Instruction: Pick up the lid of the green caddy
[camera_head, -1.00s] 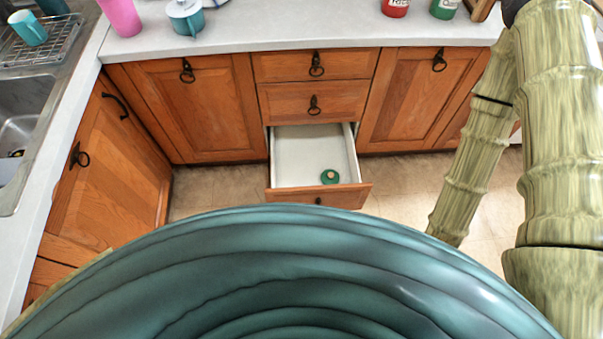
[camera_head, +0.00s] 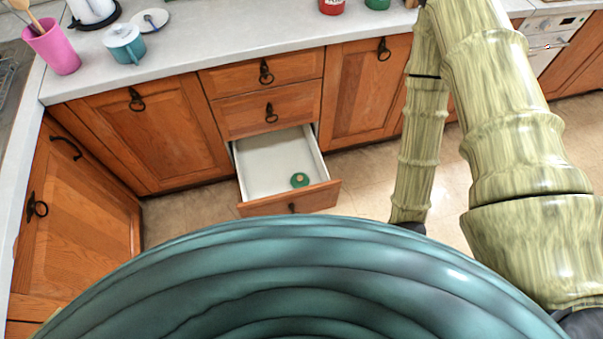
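A small round green lid (camera_head: 300,180) with a pale knob lies in the open bottom drawer (camera_head: 262,163), near its front right corner. A green container (camera_head: 377,4), perhaps the green caddy, stands on the counter at the top edge, its upper part cut off by the frame. My arm comes down on the right, well to the right of the drawer. Its lower end goes behind my teal body, and my gripper is not seen.
The open drawer juts out over the tiled floor (camera_head: 360,185). Cabinet doors flank the drawers. A white appliance (camera_head: 549,42) is at right.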

